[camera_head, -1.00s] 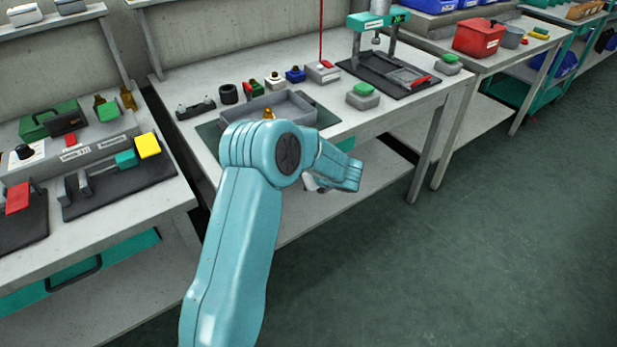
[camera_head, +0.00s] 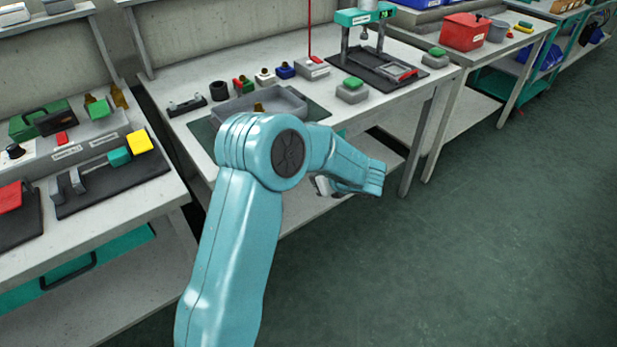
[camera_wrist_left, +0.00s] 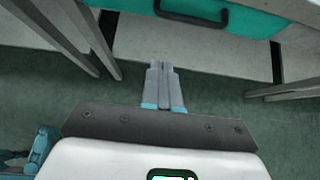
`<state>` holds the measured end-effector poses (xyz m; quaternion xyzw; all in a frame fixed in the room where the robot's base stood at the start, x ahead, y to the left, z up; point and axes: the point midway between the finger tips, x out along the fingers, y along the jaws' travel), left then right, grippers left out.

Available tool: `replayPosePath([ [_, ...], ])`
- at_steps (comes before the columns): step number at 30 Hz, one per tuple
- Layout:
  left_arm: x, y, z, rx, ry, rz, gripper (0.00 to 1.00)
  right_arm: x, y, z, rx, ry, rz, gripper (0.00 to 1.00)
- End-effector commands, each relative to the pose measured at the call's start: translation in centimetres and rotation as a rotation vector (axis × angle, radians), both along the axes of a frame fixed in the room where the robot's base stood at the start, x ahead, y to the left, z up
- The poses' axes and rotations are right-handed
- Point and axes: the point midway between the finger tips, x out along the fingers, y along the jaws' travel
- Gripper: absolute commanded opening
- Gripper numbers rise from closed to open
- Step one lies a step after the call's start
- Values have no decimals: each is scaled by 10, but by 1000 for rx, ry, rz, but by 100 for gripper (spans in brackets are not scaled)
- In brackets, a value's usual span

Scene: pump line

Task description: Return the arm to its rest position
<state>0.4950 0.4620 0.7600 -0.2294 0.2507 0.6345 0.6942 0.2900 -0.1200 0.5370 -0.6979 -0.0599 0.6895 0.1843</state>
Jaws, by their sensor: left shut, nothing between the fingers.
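My left arm rises from the bottom of the head view and bends at a large elbow in front of the middle workbench. Its forearm points right, past the bench's front edge. My left gripper shows in the left wrist view (camera_wrist_left: 161,85), with its two grey fingers together and nothing between them. The fingers are over the green floor, below a teal drawer front (camera_wrist_left: 235,20) with a dark handle. In the head view the gripper is mostly hidden behind the forearm. My right gripper is not in view.
The middle workbench (camera_head: 385,115) carries a grey tray (camera_head: 290,100), several small parts and a teal press (camera_head: 365,17). A left bench (camera_head: 150,205) holds a lever fixture with a yellow block (camera_head: 139,142). Open green floor (camera_head: 480,250) lies to the right.

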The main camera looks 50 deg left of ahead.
Motion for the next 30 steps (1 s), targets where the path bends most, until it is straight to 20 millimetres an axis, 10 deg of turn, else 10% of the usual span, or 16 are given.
replayPosePath([
  [14,-2,-26,21,-1,1,-1,0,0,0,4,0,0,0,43],
  [19,-13,-51,-5,-127,2,23,0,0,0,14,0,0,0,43],
  [25,-72,-163,-85,-606,-13,278,0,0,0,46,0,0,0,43],
  [30,-143,-283,-108,-982,-82,840,0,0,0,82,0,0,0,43],
])
